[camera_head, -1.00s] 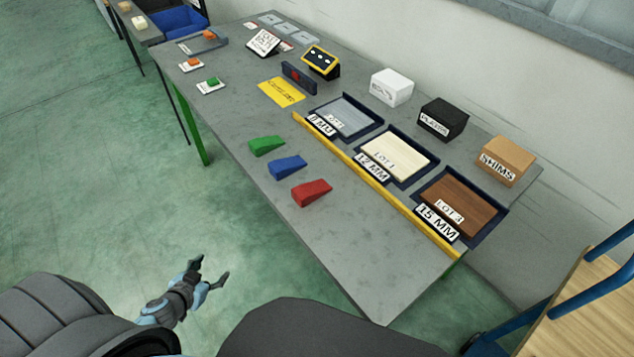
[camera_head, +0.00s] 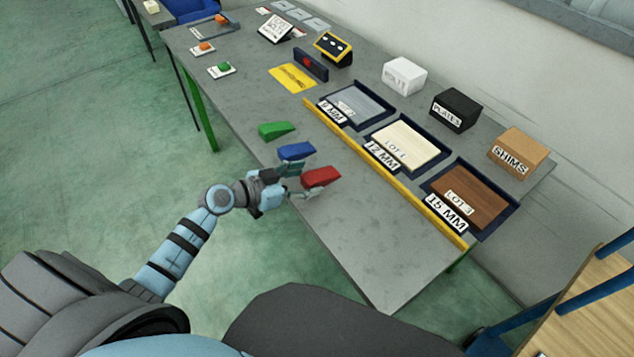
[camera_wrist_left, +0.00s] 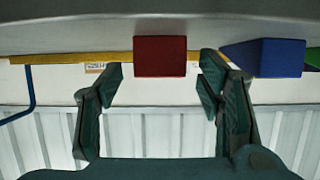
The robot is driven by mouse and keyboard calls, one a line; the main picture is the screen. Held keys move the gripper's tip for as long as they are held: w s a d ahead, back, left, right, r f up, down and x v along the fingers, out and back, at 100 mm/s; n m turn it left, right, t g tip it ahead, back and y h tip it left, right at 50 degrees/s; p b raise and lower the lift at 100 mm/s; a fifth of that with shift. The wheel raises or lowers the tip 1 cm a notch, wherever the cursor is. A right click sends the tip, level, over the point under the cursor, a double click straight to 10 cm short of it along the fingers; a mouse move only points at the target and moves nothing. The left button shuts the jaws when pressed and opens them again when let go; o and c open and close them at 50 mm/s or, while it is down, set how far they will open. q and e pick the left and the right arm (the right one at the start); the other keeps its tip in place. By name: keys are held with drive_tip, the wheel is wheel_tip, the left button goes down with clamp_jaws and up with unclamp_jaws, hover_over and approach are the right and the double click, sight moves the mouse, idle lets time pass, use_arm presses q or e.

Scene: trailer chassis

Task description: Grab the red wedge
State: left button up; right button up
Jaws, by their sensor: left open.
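The red wedge (camera_head: 321,177) lies on the grey table near its front edge. It also shows in the left wrist view (camera_wrist_left: 160,56), between the two fingers and beyond their tips. My left gripper (camera_head: 297,181) is open and reaches in over the table's front edge, just left of the red wedge. Its fingers also show in the left wrist view (camera_wrist_left: 162,80), spread to either side of the wedge. The blue wedge (camera_head: 296,151) lies close by, next to the upper finger. The green wedge (camera_head: 276,130) lies farther along. My right gripper is not in view.
A yellow strip (camera_head: 385,175) runs along the table behind the wedges. Behind it are trays with a grey plate (camera_head: 357,105), a cream plate (camera_head: 410,147) and a brown plate (camera_head: 470,197). The tabletop (camera_head: 375,250) right of the red wedge is clear.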

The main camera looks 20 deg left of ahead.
use_arm(q)
drive_tip(key=shift+w+d+f, duration=0.3)
drive_tip(key=shift+w, duration=0.25)
drive_tip(key=shift+s, duration=0.1)
drive_tip(key=c, duration=1.3)
drive_tip(key=shift+r, duration=0.1)
